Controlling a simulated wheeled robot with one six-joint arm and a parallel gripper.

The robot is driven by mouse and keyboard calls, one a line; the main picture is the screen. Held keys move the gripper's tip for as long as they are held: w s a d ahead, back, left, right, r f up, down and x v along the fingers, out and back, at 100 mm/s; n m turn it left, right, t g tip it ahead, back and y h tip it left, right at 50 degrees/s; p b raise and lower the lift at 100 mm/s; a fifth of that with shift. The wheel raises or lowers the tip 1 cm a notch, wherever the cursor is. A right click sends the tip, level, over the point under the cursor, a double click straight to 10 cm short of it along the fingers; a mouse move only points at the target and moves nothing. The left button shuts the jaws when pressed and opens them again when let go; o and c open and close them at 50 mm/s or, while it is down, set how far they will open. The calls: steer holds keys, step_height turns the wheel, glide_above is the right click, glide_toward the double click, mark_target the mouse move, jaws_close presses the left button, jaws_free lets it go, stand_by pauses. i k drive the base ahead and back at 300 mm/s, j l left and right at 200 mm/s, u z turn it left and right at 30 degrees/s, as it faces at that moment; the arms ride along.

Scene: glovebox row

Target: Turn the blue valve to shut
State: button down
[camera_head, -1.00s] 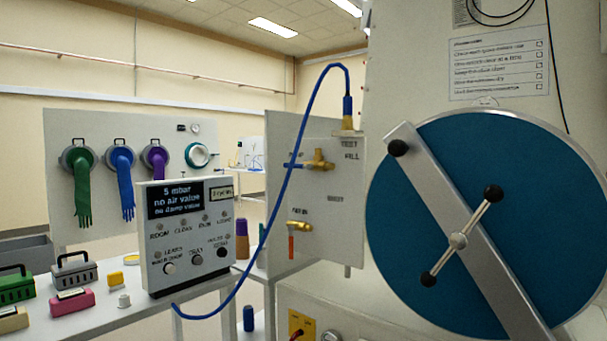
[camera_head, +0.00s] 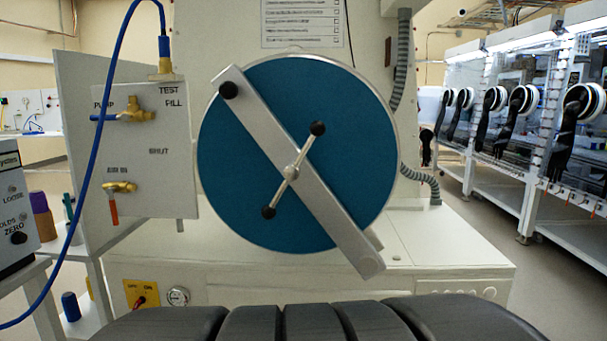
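The blue valve (camera_head: 134,115) is a brass valve with a blue lever, mounted high on a white panel (camera_head: 172,205) left of the large blue round door. Its lever points left, toward the label PUMP. The labels TEST and FILL are above and to the right of it, and SHUT is below. A blue hose (camera_head: 98,130) rises in front of the panel's left side and loops over to a brass fitting (camera_head: 165,66) on top. My gripper is not in view.
A second brass valve (camera_head: 120,187) with a red lever hanging down sits lower on the panel. The blue round door (camera_head: 255,215) has a diagonal bar and a handle. A control box (camera_head: 14,215) stands at left. Gloveboxes (camera_head: 520,130) line the right, with open floor before them.

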mark_target(124, 116)
steer(key=u, duration=1.3)
steer(key=l, duration=0.1)
